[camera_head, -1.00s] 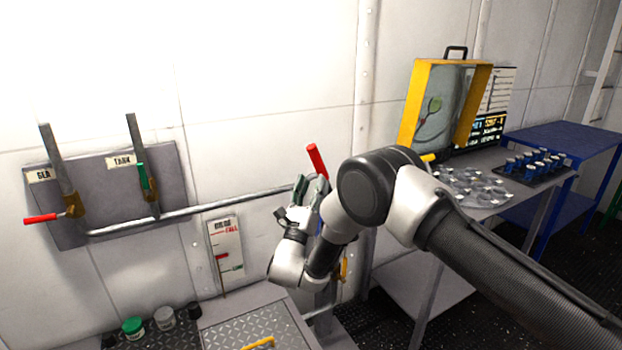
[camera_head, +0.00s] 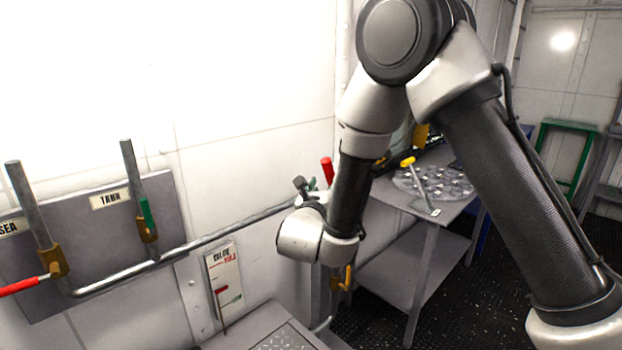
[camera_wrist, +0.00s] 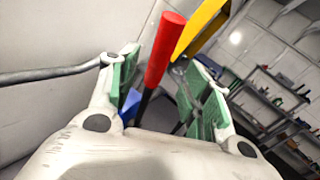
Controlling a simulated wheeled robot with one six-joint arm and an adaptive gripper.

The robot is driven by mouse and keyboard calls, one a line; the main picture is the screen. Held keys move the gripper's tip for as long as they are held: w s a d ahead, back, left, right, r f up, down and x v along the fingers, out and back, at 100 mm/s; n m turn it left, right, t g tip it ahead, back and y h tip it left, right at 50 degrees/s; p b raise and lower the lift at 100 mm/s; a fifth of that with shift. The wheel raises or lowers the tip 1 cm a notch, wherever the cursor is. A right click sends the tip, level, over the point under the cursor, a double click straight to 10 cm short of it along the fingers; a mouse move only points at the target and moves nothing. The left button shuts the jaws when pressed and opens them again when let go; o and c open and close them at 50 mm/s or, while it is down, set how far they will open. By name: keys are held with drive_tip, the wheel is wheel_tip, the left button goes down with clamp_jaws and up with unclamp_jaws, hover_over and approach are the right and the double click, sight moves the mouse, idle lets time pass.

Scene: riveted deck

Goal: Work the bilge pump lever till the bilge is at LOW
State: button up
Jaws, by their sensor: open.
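The bilge pump lever has a red grip (camera_head: 327,171) showing above my gripper beside the wall. In the wrist view the red grip (camera_wrist: 165,50) stands between the green-padded fingers of my gripper (camera_wrist: 163,92), with room on both sides. The fingers are open. In the head view my gripper (camera_head: 309,186) is partly hidden by my arm, as is the lever's lower part. The bilge gauge (camera_head: 224,285) is on the wall, with a red FULL mark at top and green LOW mark below. Its red marker is between them, nearer LOW.
A wall panel (camera_head: 100,215) carries a SEA valve with a red handle (camera_head: 20,287) and a TANK valve with a green handle (camera_head: 146,213). A pipe (camera_head: 215,241) runs along the wall.

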drive_tip(key=x, duration=0.7)
drive_tip(key=shift+w, duration=0.3)
clamp_jaws()
